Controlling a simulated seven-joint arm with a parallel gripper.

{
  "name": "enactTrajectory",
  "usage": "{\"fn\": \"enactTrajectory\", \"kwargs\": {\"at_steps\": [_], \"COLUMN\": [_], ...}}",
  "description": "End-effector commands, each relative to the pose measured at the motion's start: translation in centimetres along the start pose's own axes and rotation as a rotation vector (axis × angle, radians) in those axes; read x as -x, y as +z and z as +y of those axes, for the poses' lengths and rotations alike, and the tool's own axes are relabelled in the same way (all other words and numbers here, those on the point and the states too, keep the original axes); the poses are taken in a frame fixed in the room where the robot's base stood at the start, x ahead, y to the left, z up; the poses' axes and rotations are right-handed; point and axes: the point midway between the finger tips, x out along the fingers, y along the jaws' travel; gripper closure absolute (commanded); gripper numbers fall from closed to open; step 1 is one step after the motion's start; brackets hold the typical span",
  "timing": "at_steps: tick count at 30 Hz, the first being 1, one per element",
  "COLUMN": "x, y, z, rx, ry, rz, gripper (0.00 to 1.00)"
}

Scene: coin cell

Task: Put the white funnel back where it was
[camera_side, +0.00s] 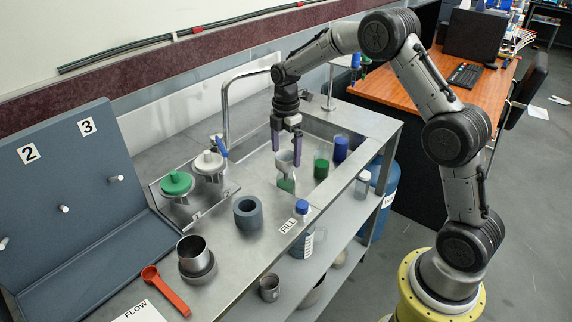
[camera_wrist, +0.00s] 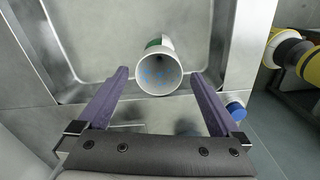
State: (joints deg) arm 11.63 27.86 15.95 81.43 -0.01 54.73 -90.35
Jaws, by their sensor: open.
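The white funnel (camera_side: 285,157) is in the side view, on top of a small container with a green part (camera_side: 287,184) at the sink area. The wrist view shows a white round mouth (camera_wrist: 159,88), apparently the funnel's, with blue specks inside. My gripper (camera_side: 286,152) points down over the funnel, its purple fingers apart on either side. In the wrist view the fingers (camera_wrist: 159,75) are wide apart, with visible gaps to the white rim. The funnel's lower end is hard to make out.
Green (camera_side: 321,168) and blue (camera_side: 340,150) containers stand to the right. A blue-capped bottle (camera_side: 302,208) is in front, beside the FILL label. A grey ring (camera_side: 247,213), metal cup (camera_side: 193,250) and red scoop (camera_side: 165,290) lie left. A pegged board (camera_side: 75,190) stands far left.

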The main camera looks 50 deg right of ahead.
Motion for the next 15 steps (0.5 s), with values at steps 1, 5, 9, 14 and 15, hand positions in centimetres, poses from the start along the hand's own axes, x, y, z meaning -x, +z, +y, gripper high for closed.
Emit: {"fn": "enactTrajectory", "kwargs": {"at_steps": [1, 5, 9, 14, 15], "x": [1.3, 3.7, 5.6, 6.6, 6.7], "y": [0.0, 0.0, 0.0, 0.0, 0.0], "z": [0.1, 0.0, 0.0, 0.0, 0.0], "rx": [0.0, 0.0, 0.0, 0.0, 0.0], "ry": [0.005, 0.003, 0.002, 0.0, 0.0], "rz": [0.0, 0.0, 0.0, 0.0, 0.0], "gripper": [0.0, 0.0, 0.0, 0.0, 0.0]}}
